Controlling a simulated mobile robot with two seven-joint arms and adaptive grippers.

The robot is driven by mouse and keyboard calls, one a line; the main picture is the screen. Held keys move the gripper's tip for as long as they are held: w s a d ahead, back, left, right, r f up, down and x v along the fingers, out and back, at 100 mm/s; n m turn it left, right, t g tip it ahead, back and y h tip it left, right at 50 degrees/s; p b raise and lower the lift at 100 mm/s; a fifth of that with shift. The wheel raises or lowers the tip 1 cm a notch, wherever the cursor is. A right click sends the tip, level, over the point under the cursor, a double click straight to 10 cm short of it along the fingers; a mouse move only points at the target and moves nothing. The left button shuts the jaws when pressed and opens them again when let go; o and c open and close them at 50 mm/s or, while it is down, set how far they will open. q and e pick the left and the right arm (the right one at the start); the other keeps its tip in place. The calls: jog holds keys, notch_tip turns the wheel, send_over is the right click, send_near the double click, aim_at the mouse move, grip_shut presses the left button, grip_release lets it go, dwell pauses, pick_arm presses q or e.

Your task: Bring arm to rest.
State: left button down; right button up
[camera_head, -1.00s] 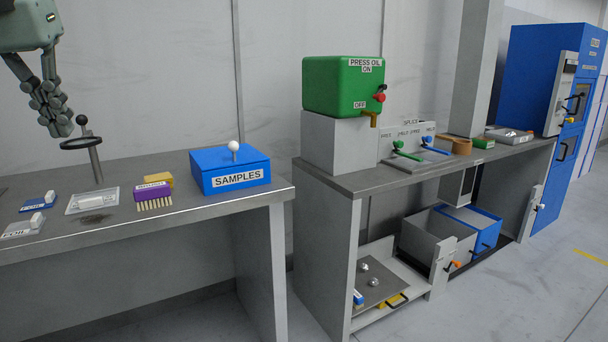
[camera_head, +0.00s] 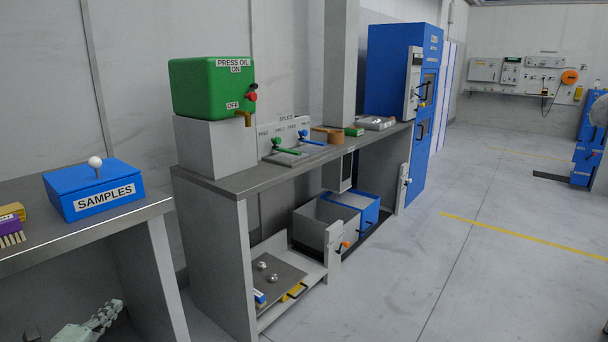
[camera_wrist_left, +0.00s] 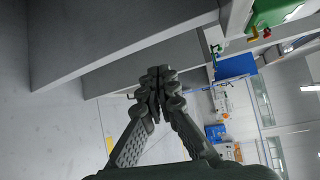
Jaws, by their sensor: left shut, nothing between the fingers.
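My left gripper (camera_head: 108,316) shows at the lower left of the head view, below the front edge of the left table. In the left wrist view its fingers (camera_wrist_left: 160,80) are together and hold nothing. The wrist view is turned sideways, with grey table sides above the fingers and floor to the left. My right gripper shows in neither view.
The left table (camera_head: 150,208) carries a blue SAMPLES box (camera_head: 95,190) and a purple brush (camera_head: 10,228). The right bench (camera_head: 230,187) carries a green press oil tank (camera_head: 205,90). Open floor (camera_head: 470,270) lies to the right.

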pick_arm(q)
jog(key=s+d+f+n+g+y, duration=0.1)
jog(key=s+d+f+n+g, duration=0.15)
jog(key=s+f+n, duration=0.65)
jog(key=s+d+f+n+g+y, duration=0.15)
jog(key=s+f+g, duration=0.3)
jog(key=f, duration=0.95)
jog(key=s+d+f+n+g, duration=0.2)
jog(key=s+d+f, duration=0.2)
jog(key=s, duration=0.2)
jog(key=s+d+f+n+g+h, duration=0.1)
jog(key=s+d+f+n+g, duration=0.1)
jog(key=s, duration=0.5)
jog(key=s+d+f+n+g, duration=0.2)
jog(key=s+d+f+n, duration=0.1)
jog(key=s+d+f, duration=0.3)
jog(key=shift+s+f+g, duration=0.4)
jog(key=shift+f, duration=0.15)
jog(key=shift+n, duration=0.25)
